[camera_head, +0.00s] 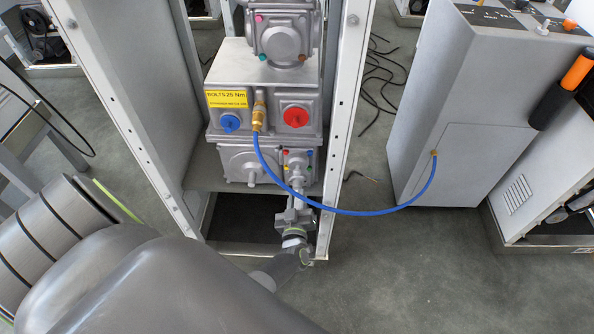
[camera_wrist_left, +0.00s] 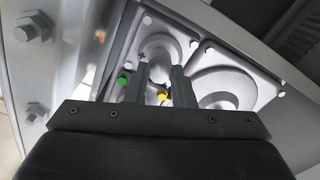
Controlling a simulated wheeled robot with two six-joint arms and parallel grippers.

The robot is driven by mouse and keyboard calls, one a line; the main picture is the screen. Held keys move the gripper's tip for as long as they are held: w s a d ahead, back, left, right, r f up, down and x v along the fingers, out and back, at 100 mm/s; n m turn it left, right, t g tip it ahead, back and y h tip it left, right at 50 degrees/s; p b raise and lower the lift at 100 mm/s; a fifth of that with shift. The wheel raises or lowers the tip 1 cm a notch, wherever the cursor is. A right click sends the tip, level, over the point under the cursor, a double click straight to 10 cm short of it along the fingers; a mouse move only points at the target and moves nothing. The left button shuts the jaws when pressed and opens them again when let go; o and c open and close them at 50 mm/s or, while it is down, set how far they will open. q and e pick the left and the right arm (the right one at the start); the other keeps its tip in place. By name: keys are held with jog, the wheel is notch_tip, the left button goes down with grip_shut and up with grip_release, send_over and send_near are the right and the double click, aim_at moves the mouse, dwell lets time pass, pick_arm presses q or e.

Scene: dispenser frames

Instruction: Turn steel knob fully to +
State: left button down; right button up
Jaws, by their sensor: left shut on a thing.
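A steel knob (camera_head: 297,167) sits on the lower right plate of the dispenser, with small coloured dots around it. My left gripper (camera_head: 297,184) reaches up to it from below, its fingers shut on the knob's sides. In the left wrist view the rounded knob (camera_wrist_left: 160,48) shows between the two dark fingers of my left gripper (camera_wrist_left: 158,75). A green dot (camera_wrist_left: 123,78) and a yellow dot (camera_wrist_left: 163,95) show near the fingers. The fingers partly hide the knob, and I cannot tell its turned position. My right gripper is not in view.
A blue knob (camera_head: 230,122), a red knob (camera_head: 295,116) and a brass fitting (camera_head: 258,115) are on the box above. A blue hose (camera_head: 350,212) hangs from the fitting to a grey cabinet (camera_head: 450,110). White frame posts (camera_head: 345,110) flank the units.

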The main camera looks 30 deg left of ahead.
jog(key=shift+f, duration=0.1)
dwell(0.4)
pick_arm(q)
jog(key=c, duration=1.2)
grip_release()
jog(key=shift+c, duration=0.2)
jog(key=shift+s+d, duration=0.15)
jog(key=shift+s, duration=0.05)
jog(key=p+v, duration=0.2)
jog(key=v, duration=1.5)
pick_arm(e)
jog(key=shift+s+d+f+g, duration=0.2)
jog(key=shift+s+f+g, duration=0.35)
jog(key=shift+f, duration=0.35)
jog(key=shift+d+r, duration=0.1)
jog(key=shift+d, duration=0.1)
pick_arm(q)
jog(key=shift+w, duration=0.1)
